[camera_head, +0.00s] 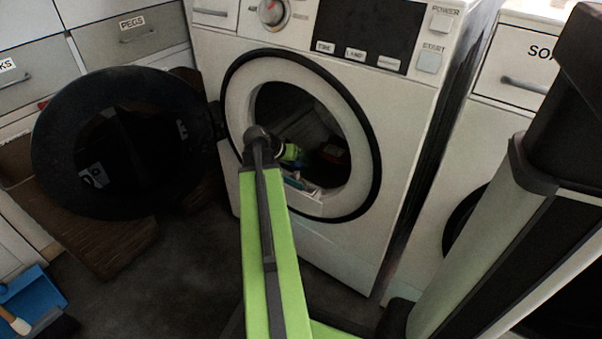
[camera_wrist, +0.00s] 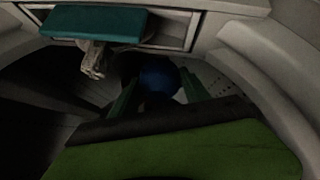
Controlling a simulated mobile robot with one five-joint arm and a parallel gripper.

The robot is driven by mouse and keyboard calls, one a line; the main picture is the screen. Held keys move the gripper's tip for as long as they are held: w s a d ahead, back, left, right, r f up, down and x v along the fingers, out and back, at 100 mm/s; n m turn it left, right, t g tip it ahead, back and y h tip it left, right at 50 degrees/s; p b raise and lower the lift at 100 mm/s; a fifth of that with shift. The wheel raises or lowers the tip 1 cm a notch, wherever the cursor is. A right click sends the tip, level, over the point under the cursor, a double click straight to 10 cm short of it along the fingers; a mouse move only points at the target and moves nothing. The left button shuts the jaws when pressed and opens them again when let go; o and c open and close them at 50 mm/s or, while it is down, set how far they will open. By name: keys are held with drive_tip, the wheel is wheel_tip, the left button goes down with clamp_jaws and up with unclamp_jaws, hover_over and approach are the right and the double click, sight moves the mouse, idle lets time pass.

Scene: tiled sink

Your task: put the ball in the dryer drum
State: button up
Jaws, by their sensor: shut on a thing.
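The ball (camera_wrist: 158,76) is dark blue and sits between the two green fingers of my gripper (camera_wrist: 160,92) in the wrist view. My gripper is shut on it. In the head view my gripper (camera_head: 290,154) reaches into the round opening of the white dryer. The ball is mostly hidden there, with only a small bluish patch by the fingers. The dryer drum (camera_head: 325,122) is dark inside, and its depth is hard to judge. I cannot tell whether the ball touches the drum's inner wall.
The round dark dryer door (camera_head: 60,150) stands open on the left. In the wrist view a teal panel (camera_wrist: 95,24) and a greyish object (camera_wrist: 94,60) lie near the ball. A blue dustpan (camera_head: 30,300) is at lower left.

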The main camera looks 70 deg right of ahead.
sight(300, 167)
drive_tip(key=f+b, duration=0.3)
drive_tip(key=shift+s+d, duration=0.15)
drive_tip(key=shift+d, duration=0.25)
drive_tip(key=shift+d+r+y+p, duration=0.25)
drive_tip(key=shift+r+p, duration=0.4)
drive_tip(key=shift+p, duration=0.35)
drive_tip(key=y+p, duration=0.1)
drive_tip(key=t+y+p, duration=0.1)
drive_tip(key=p, duration=0.1)
drive_tip(key=shift+s+d+r+y, duration=0.1)
drive_tip(key=shift+s+d+y, duration=0.05)
drive_tip(key=shift+d+y, duration=0.2)
drive_tip(key=shift+a+f+b, duration=0.15)
drive_tip(key=shift+f+b, duration=0.35)
drive_tip(key=shift+f, duration=0.1)
drive_tip(key=shift+a+f+b, duration=0.15)
drive_tip(key=shift+f+b, duration=0.35)
drive_tip(key=shift+f, duration=0.1)
drive_tip(key=shift+f, duration=0.2)
drive_tip(key=o, duration=1.5)
drive_tip(key=shift+r, duration=0.1)
drive_tip(key=shift+o, duration=0.2)
